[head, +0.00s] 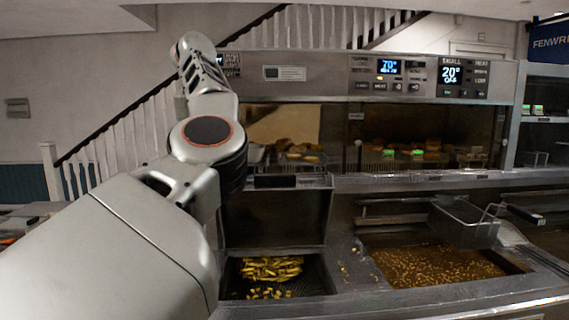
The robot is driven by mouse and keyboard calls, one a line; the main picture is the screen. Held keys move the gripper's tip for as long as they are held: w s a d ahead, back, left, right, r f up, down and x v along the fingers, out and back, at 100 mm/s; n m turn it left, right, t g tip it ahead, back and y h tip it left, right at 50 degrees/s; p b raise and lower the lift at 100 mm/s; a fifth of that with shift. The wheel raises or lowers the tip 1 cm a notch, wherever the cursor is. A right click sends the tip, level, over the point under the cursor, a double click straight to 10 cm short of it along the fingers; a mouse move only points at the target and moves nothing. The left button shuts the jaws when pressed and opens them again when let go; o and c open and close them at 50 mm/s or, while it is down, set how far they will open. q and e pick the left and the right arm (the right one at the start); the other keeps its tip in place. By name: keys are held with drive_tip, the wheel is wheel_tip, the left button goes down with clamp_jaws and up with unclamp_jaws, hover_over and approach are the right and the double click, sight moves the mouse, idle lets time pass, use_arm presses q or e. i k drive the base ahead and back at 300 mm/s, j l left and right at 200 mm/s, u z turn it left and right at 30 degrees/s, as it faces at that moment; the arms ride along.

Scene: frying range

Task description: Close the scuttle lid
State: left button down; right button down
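The scuttle (325,278) is a metal bin at lower centre, with yellow chips (272,268) lying in it. Its lid appears to be the dark metal panel (277,213) standing upright behind the opening, with a lighter top edge, so the scuttle is open. My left arm comes in from the left and bends upward in front of the range, left of the lid. It covers the left side of the scuttle area. I cannot make out the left gripper's fingers. My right gripper is not in view.
Right of the scuttle is a fryer pan (435,267) of brown oil, with a wire basket (465,224) above its back edge. Behind stands a heated glass cabinet (430,137) with food and a control panel (425,77). A stair railing (125,115) is at the back left.

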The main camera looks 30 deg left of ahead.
sight(276, 212)
drive_tip(key=i, duration=1.1)
